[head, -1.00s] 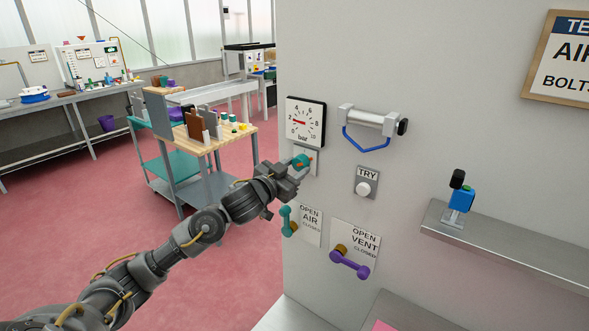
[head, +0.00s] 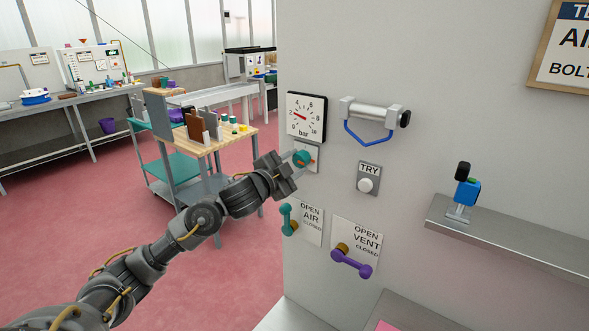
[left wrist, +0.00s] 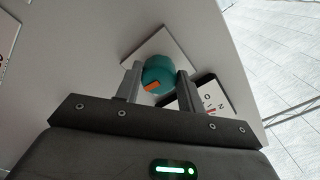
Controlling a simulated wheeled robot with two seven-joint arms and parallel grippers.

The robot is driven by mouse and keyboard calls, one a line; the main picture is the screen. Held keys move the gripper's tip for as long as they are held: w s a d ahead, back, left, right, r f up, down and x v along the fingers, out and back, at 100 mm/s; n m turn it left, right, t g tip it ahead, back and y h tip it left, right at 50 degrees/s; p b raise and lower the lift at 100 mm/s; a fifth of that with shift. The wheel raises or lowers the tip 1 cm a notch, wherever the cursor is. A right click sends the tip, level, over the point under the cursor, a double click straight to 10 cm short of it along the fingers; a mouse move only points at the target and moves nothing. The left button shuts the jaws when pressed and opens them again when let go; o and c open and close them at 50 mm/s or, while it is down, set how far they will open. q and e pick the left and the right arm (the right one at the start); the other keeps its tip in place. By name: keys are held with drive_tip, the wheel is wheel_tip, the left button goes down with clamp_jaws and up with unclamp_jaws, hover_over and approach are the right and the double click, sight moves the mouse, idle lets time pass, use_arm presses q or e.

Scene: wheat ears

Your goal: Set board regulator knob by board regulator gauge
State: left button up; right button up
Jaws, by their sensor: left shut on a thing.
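The board regulator knob (head: 302,157) is teal with an orange mark and sits on a small plate on the grey board. My left gripper (head: 298,162) is shut on it. In the left wrist view the knob (left wrist: 158,71) is between the two fingers, with its orange mark toward the lower left. The regulator gauge (head: 306,104) is a white square dial marked in bar, just above the knob. Its red needle points left and slightly up, near the 2. The gauge (left wrist: 210,98) shows partly behind a finger in the left wrist view. My right gripper is out of view.
Below the knob are a teal AIR lever (head: 287,219) and a purple VENT lever (head: 351,263). A TRY button (head: 366,185) and a cylinder with a blue handle (head: 368,133) are to the right. A metal shelf (head: 520,243) juts out farther right.

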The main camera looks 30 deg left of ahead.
use_arm(q)
drive_tip(key=m+b, duration=0.3)
drive_tip(key=m, duration=0.2)
drive_tip(key=shift+m, duration=0.4)
drive_tip(key=shift+r, duration=0.1)
idle(0.3)
drive_tip(key=o, duration=1)
drive_tip(key=shift+c, duration=0.2)
drive_tip(key=shift+a, duration=0.1)
drive_tip(key=s+a+b, duration=0.1)
drive_tip(key=s, duration=0.9)
drive_tip(key=shift+s+a, duration=0.2)
drive_tip(key=shift+s, duration=0.1)
drive_tip(key=shift+d, duration=0.1)
